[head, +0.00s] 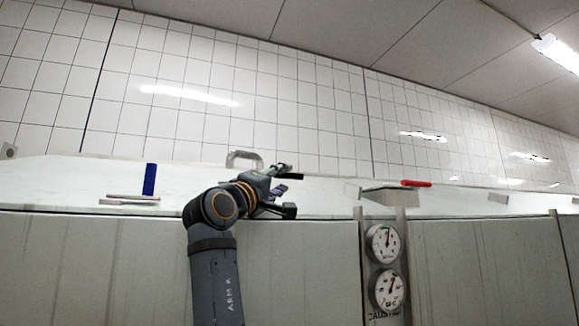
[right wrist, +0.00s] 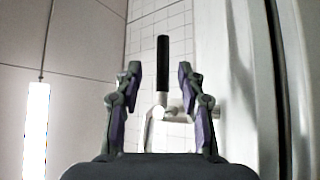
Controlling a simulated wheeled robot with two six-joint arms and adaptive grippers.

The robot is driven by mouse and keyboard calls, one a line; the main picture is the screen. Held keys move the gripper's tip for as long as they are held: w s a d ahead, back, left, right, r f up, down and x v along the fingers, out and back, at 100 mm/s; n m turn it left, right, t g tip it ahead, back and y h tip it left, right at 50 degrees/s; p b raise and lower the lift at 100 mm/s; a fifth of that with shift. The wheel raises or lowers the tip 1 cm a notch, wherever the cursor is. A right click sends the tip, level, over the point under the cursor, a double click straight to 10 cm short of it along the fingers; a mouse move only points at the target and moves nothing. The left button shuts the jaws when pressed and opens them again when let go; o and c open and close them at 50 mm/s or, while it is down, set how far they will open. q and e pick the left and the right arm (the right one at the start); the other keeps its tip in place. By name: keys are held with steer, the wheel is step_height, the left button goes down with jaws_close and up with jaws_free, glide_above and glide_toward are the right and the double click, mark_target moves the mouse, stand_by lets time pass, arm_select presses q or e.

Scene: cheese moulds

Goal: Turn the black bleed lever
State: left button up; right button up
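The black bleed lever (right wrist: 163,65) stands as a dark upright bar in the right wrist view, on a pale pipe fitting (right wrist: 168,109). My right gripper (right wrist: 159,78) is open, one finger on each side of the lever in that picture. The lever shows between the fingers without visible contact; how deep it sits between them I cannot tell. In the head view my right gripper (head: 284,190) is above the grey panel's top edge, and a short dark bar (head: 297,177) beside its fingers looks like the lever. My left gripper is out of view.
A red handle (head: 417,183) is to the right, above two round gauges (head: 385,244). A blue upright piece (head: 149,180) is to the left. A curved metal pipe (head: 244,157) rises behind my right gripper. A grey panel (head: 290,275) runs below; a tiled wall stands behind.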

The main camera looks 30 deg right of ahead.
mark_target(288, 177)
steer(key=p+x, duration=0.1)
steer(key=x, duration=0.1)
steer(key=p+x, duration=0.1)
steer(key=x, duration=0.2)
steer(key=shift+w+d+f, duration=0.1)
steer(key=shift+w+f, duration=0.05)
steer(key=shift+w, duration=0.2)
steer(key=shift+d, duration=0.2)
steer(key=shift+s+a, duration=0.15)
steer(key=shift+s, duration=0.05)
steer(key=shift+c, duration=0.7)
steer(key=shift+w, duration=0.15)
jaws_close()
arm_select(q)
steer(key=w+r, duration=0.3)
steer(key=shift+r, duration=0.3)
